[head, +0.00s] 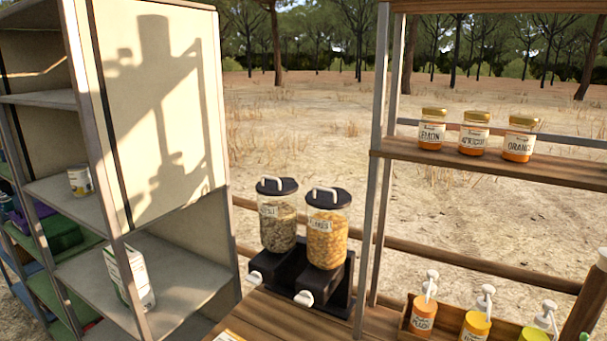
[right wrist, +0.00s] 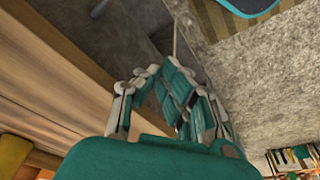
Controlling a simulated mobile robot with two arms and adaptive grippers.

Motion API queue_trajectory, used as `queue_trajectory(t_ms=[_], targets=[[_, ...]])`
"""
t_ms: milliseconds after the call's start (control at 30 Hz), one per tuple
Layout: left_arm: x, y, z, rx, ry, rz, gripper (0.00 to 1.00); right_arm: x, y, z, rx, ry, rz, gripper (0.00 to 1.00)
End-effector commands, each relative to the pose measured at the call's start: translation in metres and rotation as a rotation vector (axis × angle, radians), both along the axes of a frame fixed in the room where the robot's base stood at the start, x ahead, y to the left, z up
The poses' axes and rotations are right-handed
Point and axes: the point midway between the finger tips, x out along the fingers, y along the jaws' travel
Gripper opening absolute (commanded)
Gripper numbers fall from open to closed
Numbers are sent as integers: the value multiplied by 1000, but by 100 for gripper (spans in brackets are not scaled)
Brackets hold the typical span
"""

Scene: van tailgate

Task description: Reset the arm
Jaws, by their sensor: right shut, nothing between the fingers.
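My right gripper (right wrist: 178,85) shows in the right wrist view, with teal and grey finger links drawn together. It is shut and empty. No object is between its fingers. Neither of my arms shows in the head view, and my left gripper is out of sight.
A grey shelf unit (head: 92,130) stands at the left with a can (head: 80,181) and a white-green carton (head: 130,277). Two cereal dispensers (head: 278,222) (head: 326,235) stand on the wooden counter (head: 262,318). Three jars (head: 474,133) sit on a wooden shelf (head: 480,167); pump bottles (head: 475,323) stand below.

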Motion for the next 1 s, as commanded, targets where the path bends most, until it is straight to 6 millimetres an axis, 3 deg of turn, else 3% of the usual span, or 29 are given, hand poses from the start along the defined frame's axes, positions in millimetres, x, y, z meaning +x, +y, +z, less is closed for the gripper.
queue_trajectory(t_ms=[33, 167, 300, 400, 500, 600, 700, 800, 1000], targets=[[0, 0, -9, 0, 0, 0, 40, -4, 0, -33, -2, 17, 2, 0], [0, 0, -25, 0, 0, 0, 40, -21, -2, -120, -5, 49, 8, 0], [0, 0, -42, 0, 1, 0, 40, -59, -7, -215, -10, 86, 16, 0], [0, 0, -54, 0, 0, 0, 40, -95, -13, -271, -14, 111, 23, 0], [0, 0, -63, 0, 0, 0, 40, -133, -20, -312, -17, 132, 27, 0], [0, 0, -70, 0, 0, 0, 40, -164, -26, -338, -19, 147, 32, 0], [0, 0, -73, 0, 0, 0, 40, -185, -30, -351, -21, 155, 35, 0], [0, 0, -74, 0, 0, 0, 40, -195, -33, -356, -22, 160, 37, 0], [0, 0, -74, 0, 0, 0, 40, -198, -33, -356, -22, 159, 37, 0]])
